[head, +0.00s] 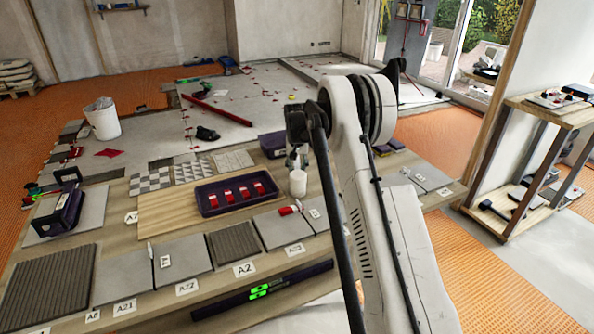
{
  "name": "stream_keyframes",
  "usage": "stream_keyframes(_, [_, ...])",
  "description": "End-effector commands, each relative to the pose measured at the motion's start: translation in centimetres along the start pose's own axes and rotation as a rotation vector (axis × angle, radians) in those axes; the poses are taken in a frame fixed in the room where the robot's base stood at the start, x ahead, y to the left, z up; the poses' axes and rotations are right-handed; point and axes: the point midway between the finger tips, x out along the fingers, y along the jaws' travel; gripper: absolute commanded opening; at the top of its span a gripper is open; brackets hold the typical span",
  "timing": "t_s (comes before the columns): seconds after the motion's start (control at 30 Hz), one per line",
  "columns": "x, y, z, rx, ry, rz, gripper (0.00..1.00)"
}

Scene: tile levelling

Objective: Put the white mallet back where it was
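A short white cylinder (298,183) shows at the back edge of the workbench, right of the purple tray. I cannot tell whether it is the white mallet's head or a cup. My gripper (297,160) appears just above it, small and partly covered by my arm. Whether its fingers are open or shut, or touch the cylinder, is not clear. No mallet handle can be made out there. A dark mallet (495,211) lies on the lower shelf of the wooden rack at right.
A white bucket (102,122) stands beyond at left. The wooden rack (536,150) stands at right, beside bare floor.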

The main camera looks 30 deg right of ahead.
Motion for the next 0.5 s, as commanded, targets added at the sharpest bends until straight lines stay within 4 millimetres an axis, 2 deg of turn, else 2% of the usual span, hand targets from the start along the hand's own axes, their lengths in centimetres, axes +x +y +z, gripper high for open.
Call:
stream_keyframes(0.23, [0.28,-0.01,0.06,0.0,0.0,0.0,0.0])
stream_keyframes(0.27, [0.22,-0.01,0.05,0.0,0.0,0.0,0.23])
stream_keyframes(0.3, [0.19,0.0,0.05,0.0,0.0,0.0,0.28])
stream_keyframes(0.4, [0.18,0.0,0.05,0.0,0.0,0.0,0.38])
stream_keyframes(0.5, [0.17,0.0,0.05,0.0,0.0,0.0,0.38])
